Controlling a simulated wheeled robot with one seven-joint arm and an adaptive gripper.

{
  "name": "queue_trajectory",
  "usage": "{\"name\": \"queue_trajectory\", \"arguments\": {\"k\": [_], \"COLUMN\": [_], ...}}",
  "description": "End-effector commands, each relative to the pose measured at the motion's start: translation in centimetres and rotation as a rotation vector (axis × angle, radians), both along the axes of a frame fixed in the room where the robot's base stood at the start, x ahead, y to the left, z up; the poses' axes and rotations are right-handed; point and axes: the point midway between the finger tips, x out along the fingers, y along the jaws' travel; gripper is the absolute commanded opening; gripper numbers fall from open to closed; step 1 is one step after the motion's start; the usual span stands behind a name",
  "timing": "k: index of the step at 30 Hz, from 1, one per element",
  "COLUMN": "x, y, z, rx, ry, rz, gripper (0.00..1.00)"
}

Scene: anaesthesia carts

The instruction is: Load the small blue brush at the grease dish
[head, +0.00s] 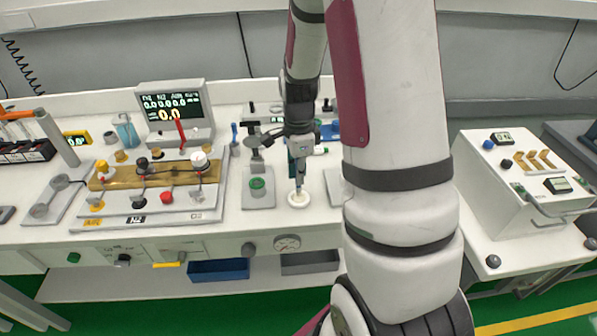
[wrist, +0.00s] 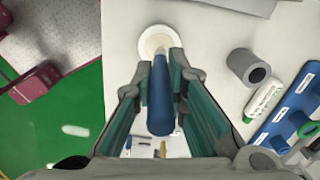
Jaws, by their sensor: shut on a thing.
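The small blue brush (wrist: 160,98) is held between the teal fingers of my gripper (wrist: 160,75), which is shut on its handle. In the head view my gripper (head: 298,152) points down over the white round grease dish (head: 298,200). The dish also shows in the wrist view (wrist: 148,40), just beyond the fingertips. The brush's pale tip end lies over the dish. I cannot tell whether the bristles touch the grease.
A grey stand with a green piece (head: 258,186) is just left of the dish. A grey cylinder (wrist: 238,62), a white tube (wrist: 262,103) and a blue rack (wrist: 290,122) lie to the right in the wrist view. A display unit (head: 174,108) stands further left.

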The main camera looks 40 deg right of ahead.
Motion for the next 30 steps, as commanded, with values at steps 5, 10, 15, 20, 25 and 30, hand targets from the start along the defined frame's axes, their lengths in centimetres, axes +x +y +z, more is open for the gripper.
{"name": "queue_trajectory", "arguments": {"k": [5,10,15,20,25,30], "x": [0.01,0.01,0.00,-0.01,-0.01,-0.01], "y": [0.01,0.01,0.01,0.01,0.02,0.02], "z": [-0.24,-0.43,-0.62,-0.79,-0.98,-0.97], "rx": [0.000,0.000,0.000,0.000,0.000,0.000], "ry": [0.001,0.001,0.001,0.001,0.001,0.001], "rz": [0.000,0.000,0.000,0.000,0.000,0.000], "gripper": [0.00,0.00,0.00,0.00,0.00,0.00]}}
